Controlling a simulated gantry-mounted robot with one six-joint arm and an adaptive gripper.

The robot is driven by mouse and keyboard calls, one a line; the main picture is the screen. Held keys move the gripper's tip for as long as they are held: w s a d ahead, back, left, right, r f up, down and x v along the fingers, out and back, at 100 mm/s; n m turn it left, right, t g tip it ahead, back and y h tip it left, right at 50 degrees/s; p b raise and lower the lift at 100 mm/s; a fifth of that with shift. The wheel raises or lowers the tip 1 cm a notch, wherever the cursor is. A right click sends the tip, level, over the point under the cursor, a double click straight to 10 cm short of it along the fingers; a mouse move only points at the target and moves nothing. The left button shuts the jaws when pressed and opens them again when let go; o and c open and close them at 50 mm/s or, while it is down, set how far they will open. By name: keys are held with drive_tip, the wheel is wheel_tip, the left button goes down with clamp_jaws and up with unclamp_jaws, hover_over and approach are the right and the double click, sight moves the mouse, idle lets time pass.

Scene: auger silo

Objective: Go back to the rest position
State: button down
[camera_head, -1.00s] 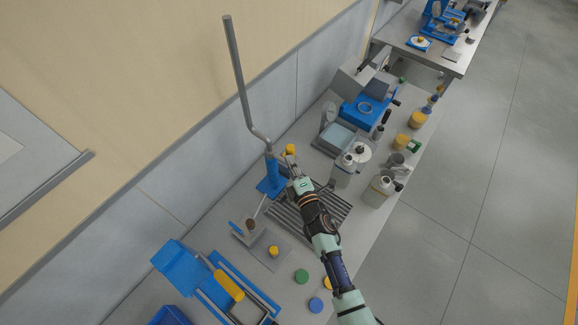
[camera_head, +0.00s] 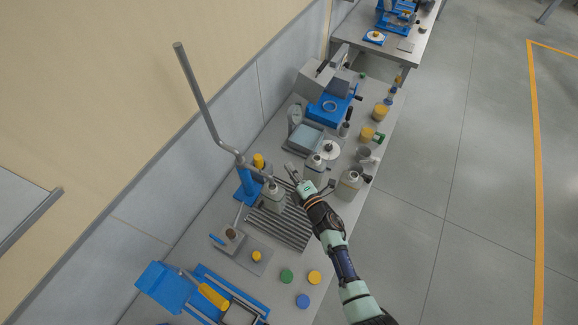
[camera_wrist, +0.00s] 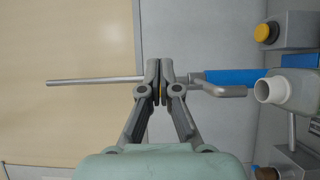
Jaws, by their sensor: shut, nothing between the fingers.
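My gripper (camera_head: 291,172) is shut and empty. In the head view it is in front of the blue stand (camera_head: 246,182), apart from it, near the back of the slatted grate (camera_head: 290,229). In the wrist view the fingertips (camera_wrist: 160,70) meet, with the bent grey pipe (camera_wrist: 95,80) and blue post (camera_wrist: 235,77) behind them. A pale open-necked bottle (camera_head: 271,197) stands on the grate to the left of my gripper; it also shows in the wrist view (camera_wrist: 290,90). The yellow knob (camera_head: 258,161) is at the stand.
Another bottle (camera_head: 314,168) is just right of my gripper, close to the wrist. The tall bent pipe (camera_head: 205,100) rises at the left. The floor to the right (camera_head: 450,230) is open.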

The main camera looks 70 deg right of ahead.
drive_tip(key=shift+w, duration=0.1)
idle(0.3)
drive_tip(key=w+a+r+m, duration=0.2)
drive_tip(key=w+r+m, duration=0.15)
drive_tip(key=r, duration=0.25)
drive_tip(key=w+a+r+m, duration=0.2)
drive_tip(key=w+r, duration=0.3)
drive_tip(key=w+a+r+m+y, duration=0.1)
drive_tip(key=w+a+r+m, duration=0.1)
drive_tip(key=w+a+r, duration=0.3)
drive_tip(key=w+a+r+m+y, duration=0.1)
drive_tip(key=a+r+m, duration=0.15)
drive_tip(key=a, duration=0.35)
drive_tip(key=s+a+r+y, duration=0.1)
drive_tip(key=a+r+y, duration=0.1)
drive_tip(key=a, duration=0.7)
drive_tip(key=s+a+r+y, duration=0.1)
drive_tip(key=a+r+y, duration=0.2)
drive_tip(key=a, duration=0.7)
drive_tip(key=s+a+r+y, duration=0.1)
drive_tip(key=a+r+y, duration=0.1)
drive_tip(key=a+y, duration=0.3)
drive_tip(key=a, duration=0.4)
drive_tip(key=shift+s+a+r+n+y, duration=0.15)
drive_tip(key=shift+s+a+n+y, duration=0.15)
drive_tip(key=shift+n, duration=0.1)
